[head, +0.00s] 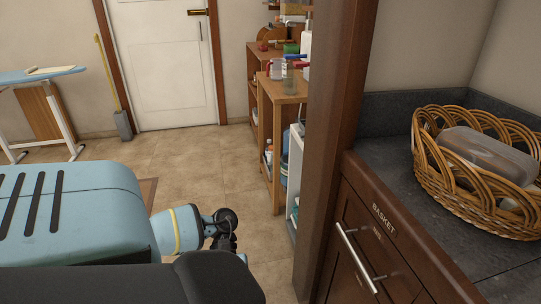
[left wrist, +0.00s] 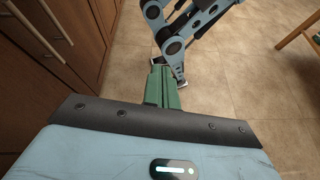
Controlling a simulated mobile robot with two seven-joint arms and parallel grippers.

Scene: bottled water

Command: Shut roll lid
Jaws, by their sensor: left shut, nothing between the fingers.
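A wicker basket (head: 475,205) stands on the dark counter at the right of the head view. A translucent grey-brown box with a rounded top (head: 488,155) lies inside it. I cannot tell whether this top is the roll lid, and no other roll lid can be made out. My left gripper (left wrist: 163,72) shows in the left wrist view, its green fingers together and empty, pointing over the tiled floor. It is away from the basket. My right gripper is not in view.
A brown drawer labelled BASKET (head: 372,235) with a metal handle (head: 355,262) is below the counter. A wooden post (head: 335,130) stands left of it. Shelves (head: 280,110) with bottles stand behind. Open tiled floor (head: 190,160) leads to a white door (head: 160,60).

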